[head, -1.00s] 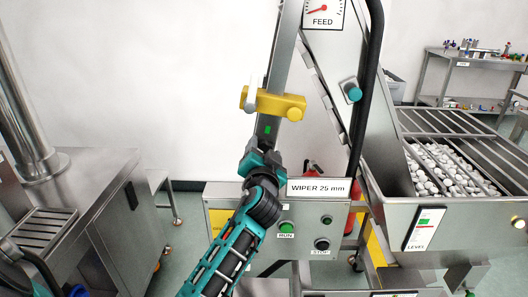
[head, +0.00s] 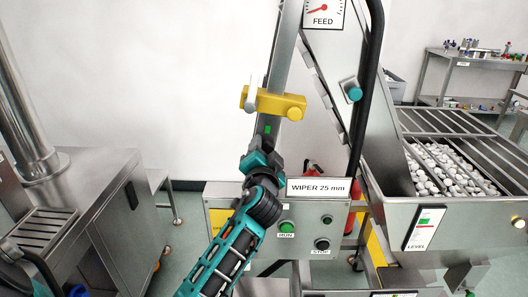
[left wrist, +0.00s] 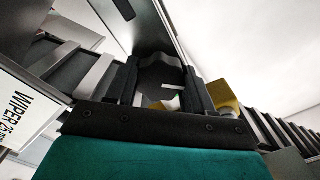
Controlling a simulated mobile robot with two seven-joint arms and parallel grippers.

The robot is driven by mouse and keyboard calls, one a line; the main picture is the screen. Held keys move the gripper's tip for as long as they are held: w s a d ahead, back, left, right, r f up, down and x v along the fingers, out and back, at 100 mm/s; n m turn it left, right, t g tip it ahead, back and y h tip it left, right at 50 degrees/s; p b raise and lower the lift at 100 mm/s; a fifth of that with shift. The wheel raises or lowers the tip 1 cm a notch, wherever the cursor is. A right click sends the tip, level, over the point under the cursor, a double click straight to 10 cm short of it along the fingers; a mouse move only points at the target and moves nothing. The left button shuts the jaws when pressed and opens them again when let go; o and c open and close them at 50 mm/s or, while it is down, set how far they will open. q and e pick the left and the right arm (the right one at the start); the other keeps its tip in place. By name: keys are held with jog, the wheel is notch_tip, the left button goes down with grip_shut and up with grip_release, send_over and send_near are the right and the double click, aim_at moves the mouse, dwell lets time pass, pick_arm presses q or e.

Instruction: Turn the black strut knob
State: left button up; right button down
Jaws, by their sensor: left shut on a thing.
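The black strut knob (left wrist: 160,75) is a dark, lobed knob that shows in the left wrist view between my two fingers. My left gripper (left wrist: 158,88) is shut on it, one finger on each side. In the head view my left gripper (head: 266,132) reaches up to the lower part of the steel strut, just below a yellow block (head: 275,103). There the knob is largely hidden by the gripper, and how far it is turned cannot be told. The yellow block also shows right of the fingers in the left wrist view (left wrist: 225,95). My right gripper is not in view.
A control box with a "WIPER 25 mm" label (head: 318,188) and a green RUN button (head: 287,227) stands right of my forearm. A black hose (head: 366,90) runs beside the inclined chute. A hopper of white caps (head: 450,170) is at right, a steel bench (head: 95,180) at left.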

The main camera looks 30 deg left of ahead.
pick_arm(q)
jog(key=m, duration=0.5)
jog(key=shift+m, duration=2.6)
jog(key=o, duration=1)
jog(key=b+v, duration=0.1)
jog(key=v, duration=1.2)
